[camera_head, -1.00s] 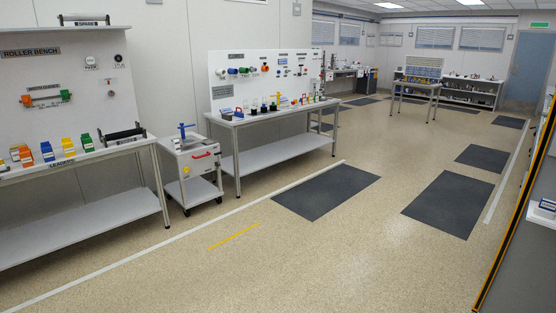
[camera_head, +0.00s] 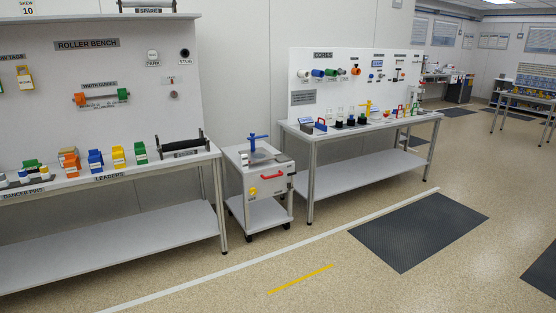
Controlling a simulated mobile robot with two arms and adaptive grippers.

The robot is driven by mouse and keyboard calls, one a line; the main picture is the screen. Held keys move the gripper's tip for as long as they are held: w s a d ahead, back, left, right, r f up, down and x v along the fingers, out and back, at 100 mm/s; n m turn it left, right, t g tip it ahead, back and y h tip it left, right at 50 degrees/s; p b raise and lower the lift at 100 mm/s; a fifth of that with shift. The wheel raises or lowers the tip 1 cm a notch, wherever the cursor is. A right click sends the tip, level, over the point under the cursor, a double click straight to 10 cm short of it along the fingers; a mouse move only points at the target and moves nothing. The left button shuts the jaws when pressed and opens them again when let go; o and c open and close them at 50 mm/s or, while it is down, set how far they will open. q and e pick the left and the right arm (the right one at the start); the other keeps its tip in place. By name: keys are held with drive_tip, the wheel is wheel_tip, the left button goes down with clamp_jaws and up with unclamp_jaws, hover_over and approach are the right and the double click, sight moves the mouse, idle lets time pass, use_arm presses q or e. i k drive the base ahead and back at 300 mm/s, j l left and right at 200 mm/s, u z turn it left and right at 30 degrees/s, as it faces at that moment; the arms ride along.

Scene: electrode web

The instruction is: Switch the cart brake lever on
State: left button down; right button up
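The small white cart (camera_head: 262,190) stands on the floor between the roller bench and the cores bench. It has casters at its feet, a lower shelf and a red handle (camera_head: 272,172) on its front. A blue fixture (camera_head: 255,141) stands upright on its top. A small yellow part (camera_head: 252,191) shows on the cart's front left; I cannot tell whether it is the brake lever or how it is set. Neither of my grippers is in view.
The roller bench (camera_head: 110,223) is at the left, with colored blocks on it. The cores bench (camera_head: 375,168) is right of the cart. The floor before the cart is clear, with a yellow strip (camera_head: 300,279) and a dark mat (camera_head: 420,232).

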sight(291, 174)
drive_tip(key=i, duration=1)
drive_tip(key=i+j+z, duration=0.15)
drive_tip(key=i, duration=0.85)
drive_tip(key=i+j+z, duration=0.15)
drive_tip(key=i+z, duration=0.25)
drive_tip(key=i, duration=0.15)
drive_tip(key=i+j+z, duration=0.35)
drive_tip(key=i, duration=0.2)
drive_tip(key=i+j+z, duration=0.4)
drive_tip(key=i+j, duration=0.05)
drive_tip(key=i, duration=0.05)
